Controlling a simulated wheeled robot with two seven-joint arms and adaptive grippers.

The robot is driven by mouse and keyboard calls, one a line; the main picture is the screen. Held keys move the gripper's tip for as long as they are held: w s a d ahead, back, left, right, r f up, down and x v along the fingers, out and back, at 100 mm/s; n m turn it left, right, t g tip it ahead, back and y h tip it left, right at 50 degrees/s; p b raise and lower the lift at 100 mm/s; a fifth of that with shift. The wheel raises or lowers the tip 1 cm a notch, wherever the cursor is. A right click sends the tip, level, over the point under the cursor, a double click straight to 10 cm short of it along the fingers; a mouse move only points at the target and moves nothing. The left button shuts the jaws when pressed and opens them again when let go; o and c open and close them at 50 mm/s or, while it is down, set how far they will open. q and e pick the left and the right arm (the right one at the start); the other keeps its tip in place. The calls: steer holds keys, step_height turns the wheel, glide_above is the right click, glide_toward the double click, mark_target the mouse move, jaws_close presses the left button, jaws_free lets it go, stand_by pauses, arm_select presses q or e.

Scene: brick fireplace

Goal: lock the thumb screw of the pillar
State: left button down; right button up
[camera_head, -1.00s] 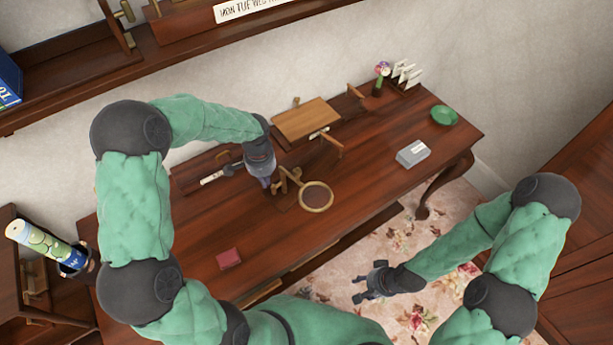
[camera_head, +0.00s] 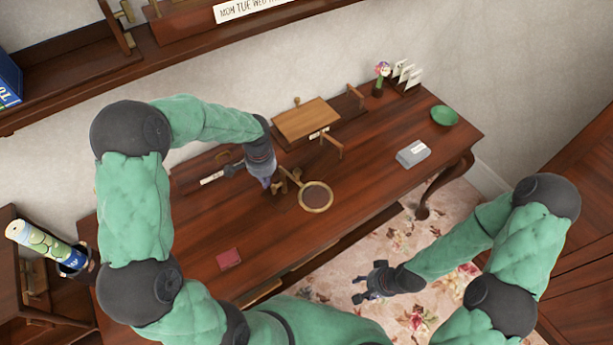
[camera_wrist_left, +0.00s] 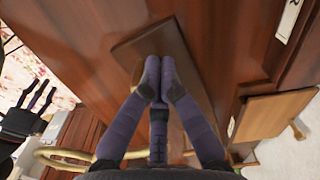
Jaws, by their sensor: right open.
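The brass pillar (camera_head: 282,183) stands on the desk beside the left gripper and carries a round brass-rimmed magnifier (camera_head: 316,197). In the left wrist view, part of the brass ring (camera_wrist_left: 60,157) shows at lower left, and a flat wooden base (camera_wrist_left: 178,50) lies beyond the fingertips. My left gripper (camera_head: 268,182) is at the pillar. In the left wrist view its dark purple fingertips (camera_wrist_left: 159,75) are drawn together. The thumb screw is not visible, and I cannot tell whether anything is between the fingertips. My right gripper (camera_head: 365,284) is open and empty, away from the desk, over the carpet.
A tilted wooden board (camera_head: 308,118) stands behind the pillar. A grey box (camera_head: 413,154), a green dish (camera_head: 444,116) and a flower vase (camera_head: 379,85) are at the right. A small red book (camera_head: 229,259) lies at the front. The desk is clear between book and magnifier.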

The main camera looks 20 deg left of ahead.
mark_target(272, 187)
arm_select(q)
steer(key=shift+s+d, duration=0.45)
steer(key=shift+d, duration=0.45)
steer(key=shift+s+d, duration=0.45)
steer(key=shift+d, duration=0.4)
steer(key=shift+w+a+r+p, duration=0.1)
steer(key=shift+a+r+p, duration=0.1)
steer(key=shift+r+p, duration=0.4)
steer(key=shift+w+a+r+p, duration=0.15)
steer(key=shift+r+p, duration=0.2)
steer(key=shift+r, duration=0.45)
steer(key=shift+s, duration=0.1)
steer(key=shift+s+d, duration=0.1)
steer(key=shift+d, duration=0.1)
steer(key=shift+s+d, duration=0.2)
steer(key=shift+d, duration=0.2)
steer(key=shift+f, duration=0.15)
